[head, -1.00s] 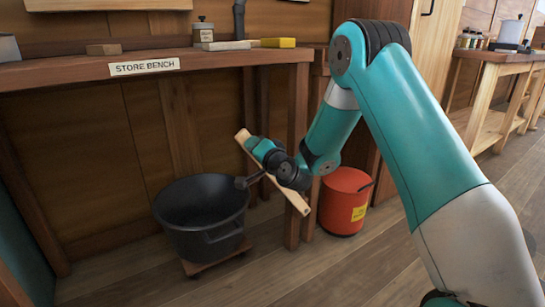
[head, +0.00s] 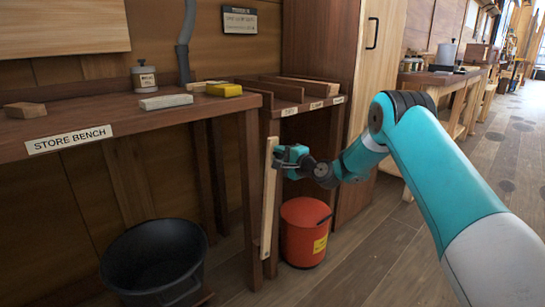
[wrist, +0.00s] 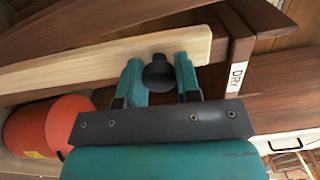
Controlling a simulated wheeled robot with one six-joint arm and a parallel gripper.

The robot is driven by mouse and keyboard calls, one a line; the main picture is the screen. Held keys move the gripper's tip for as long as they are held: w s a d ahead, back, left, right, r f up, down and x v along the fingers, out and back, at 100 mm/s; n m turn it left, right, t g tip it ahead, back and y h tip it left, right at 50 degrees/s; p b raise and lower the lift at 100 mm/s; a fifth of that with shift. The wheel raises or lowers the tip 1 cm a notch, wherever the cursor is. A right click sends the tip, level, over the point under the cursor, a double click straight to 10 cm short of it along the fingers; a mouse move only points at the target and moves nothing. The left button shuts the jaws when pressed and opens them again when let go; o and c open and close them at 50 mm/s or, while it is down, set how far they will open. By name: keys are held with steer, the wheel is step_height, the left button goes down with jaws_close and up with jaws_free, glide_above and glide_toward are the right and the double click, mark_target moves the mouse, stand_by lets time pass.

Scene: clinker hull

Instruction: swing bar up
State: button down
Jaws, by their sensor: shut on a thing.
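The bar (head: 268,200) is a long pale wooden strip. In the head view it stands nearly upright, close to the front legs between the store bench and the rack. In the wrist view the bar (wrist: 90,66) crosses the upper part of the picture, with a round black knob (wrist: 158,74) on its face. My gripper (head: 279,158) is at the upper part of the bar. In the wrist view my gripper (wrist: 159,78) has one finger on each side of the knob and is shut on it. The head view hides the knob behind my gripper.
The store bench (head: 100,110) is at left, with a black tub (head: 150,250) below its front. A rack (head: 300,105) with labelled slots stands right of the bench, and a red bucket (head: 304,232) beneath it. The floor (head: 390,260) at right is clear.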

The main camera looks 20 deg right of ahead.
steer(key=shift+w+d, duration=0.2)
steer(key=shift+d, duration=0.25)
steer(key=shift+d, duration=0.1)
steer(key=c, duration=0.8)
jaws_free()
steer(key=shift+w+d, duration=0.1)
steer(key=b+v, duration=0.2)
steer(key=v, duration=1.5)
steer(key=shift+s, duration=0.25)
